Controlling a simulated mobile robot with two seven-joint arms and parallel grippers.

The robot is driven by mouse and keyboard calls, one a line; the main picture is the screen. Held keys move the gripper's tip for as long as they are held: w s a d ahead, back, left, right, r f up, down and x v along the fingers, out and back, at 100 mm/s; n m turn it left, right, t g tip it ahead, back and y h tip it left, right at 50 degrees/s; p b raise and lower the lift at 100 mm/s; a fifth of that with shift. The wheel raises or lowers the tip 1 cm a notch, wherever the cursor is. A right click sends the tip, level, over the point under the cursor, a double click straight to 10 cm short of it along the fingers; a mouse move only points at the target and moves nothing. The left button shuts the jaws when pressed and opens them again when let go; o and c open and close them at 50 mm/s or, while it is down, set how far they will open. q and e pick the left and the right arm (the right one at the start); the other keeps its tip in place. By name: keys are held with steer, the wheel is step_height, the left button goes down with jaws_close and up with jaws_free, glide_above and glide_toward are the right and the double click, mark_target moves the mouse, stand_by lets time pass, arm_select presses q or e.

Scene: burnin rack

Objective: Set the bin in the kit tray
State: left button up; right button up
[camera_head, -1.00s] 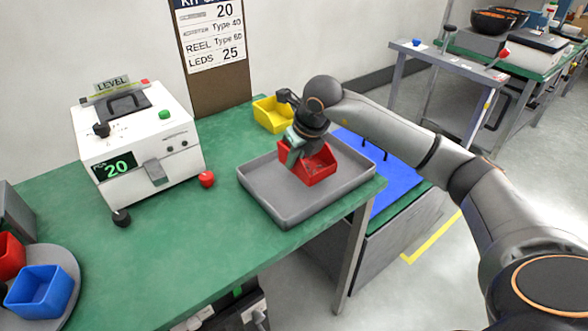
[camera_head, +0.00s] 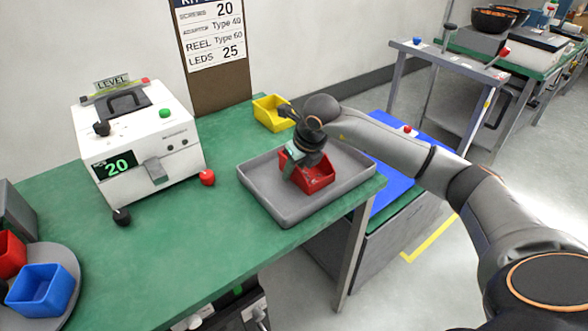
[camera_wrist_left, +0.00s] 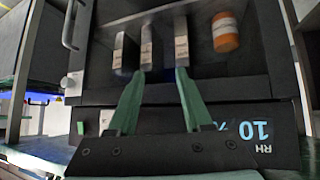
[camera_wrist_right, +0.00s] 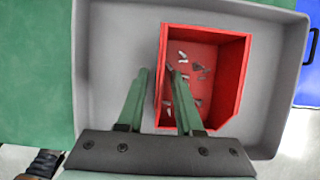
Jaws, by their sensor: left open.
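The red bin (camera_head: 318,180) holds several small metal pieces. My right gripper (camera_head: 294,160) is at the bin's left wall.
A yellow bin (camera_head: 272,113) stands behind the tray. A white counting machine (camera_head: 150,145) and a red knob (camera_head: 207,178) are to its left. A blue bin (camera_head: 40,290) is on a round grey plate at the far left. The left wrist view faces a dark cabinet (camera_wrist_left: 200,88) holding boxes and an orange jar.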

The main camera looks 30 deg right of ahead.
steer(key=shift+r, duration=0.45)
steer(key=v, duration=1.1)
steer(key=shift+s+r, duration=0.15)
steer(key=shift+r, duration=0.1)
